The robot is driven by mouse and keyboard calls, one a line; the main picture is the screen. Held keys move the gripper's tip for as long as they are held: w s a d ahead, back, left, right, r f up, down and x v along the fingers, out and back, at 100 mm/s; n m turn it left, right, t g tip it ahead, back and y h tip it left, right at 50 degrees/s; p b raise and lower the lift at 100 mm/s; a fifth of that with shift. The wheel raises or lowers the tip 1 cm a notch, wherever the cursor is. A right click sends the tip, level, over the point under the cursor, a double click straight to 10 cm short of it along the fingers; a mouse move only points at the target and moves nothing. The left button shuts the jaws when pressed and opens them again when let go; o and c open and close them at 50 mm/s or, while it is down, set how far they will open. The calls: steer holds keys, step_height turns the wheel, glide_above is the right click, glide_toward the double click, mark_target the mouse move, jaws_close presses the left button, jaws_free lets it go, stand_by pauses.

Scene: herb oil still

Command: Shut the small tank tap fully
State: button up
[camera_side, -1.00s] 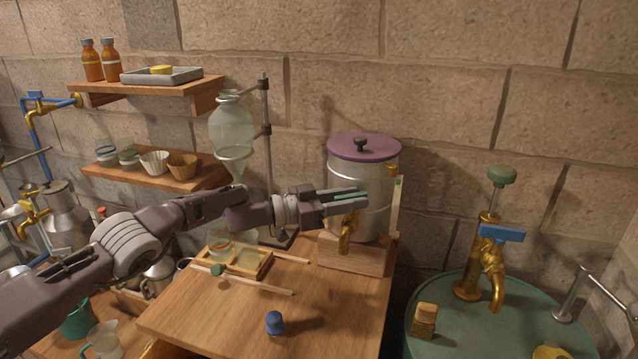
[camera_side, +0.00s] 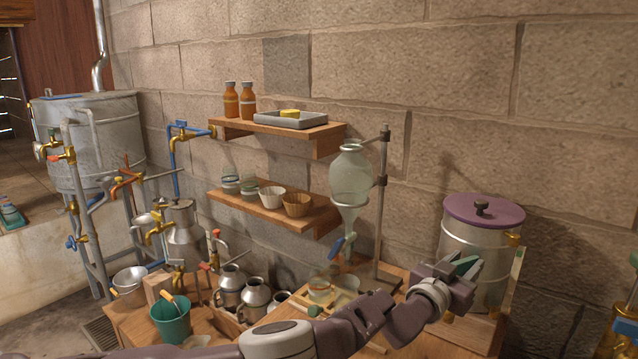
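The small tank (camera_side: 490,250) is a silver cylinder with a purple lid (camera_side: 484,211) and a dark knob, standing on a wooden block at the right. Its brass tap is mostly hidden behind my gripper and wrist. Only a bit of brass (camera_side: 447,317) shows below the wrist, so I cannot tell how the tap is set. My gripper (camera_side: 466,264) is in front of the tank's body, above that brass. Its teal finger pads show, but the gap between them is unclear. I see nothing held in it.
A glass separating funnel (camera_side: 351,175) hangs on a stand left of the tank. Two wooden shelves (camera_side: 275,128) are on the wall. Metal cans (camera_side: 231,285) and a green bucket (camera_side: 171,320) stand lower left. A large metal still (camera_side: 95,140) is at far left.

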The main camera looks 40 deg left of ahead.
steer(key=s, duration=0.4)
steer(key=s+a, duration=0.1)
steer(key=s, duration=0.1)
steer(key=shift+s, duration=0.3)
step_height(320, 180, up, 16)
steer(key=n, duration=0.1)
glide_above(461, 268)
steer(key=s+a, duration=0.4)
steer(key=s, duration=0.1)
steer(key=s+a+r+n+g+y, duration=0.2)
steer(key=s+a+g, duration=0.5)
steer(key=s+a, duration=0.6)
steer(key=a+n, duration=0.1)
steer(key=a, duration=0.3)
steer(key=shift+s+a+r, duration=0.3)
steer(key=shift+r, duration=0.05)
steer(key=shift+c, duration=1.4)
steer(key=shift+r, duration=0.15)
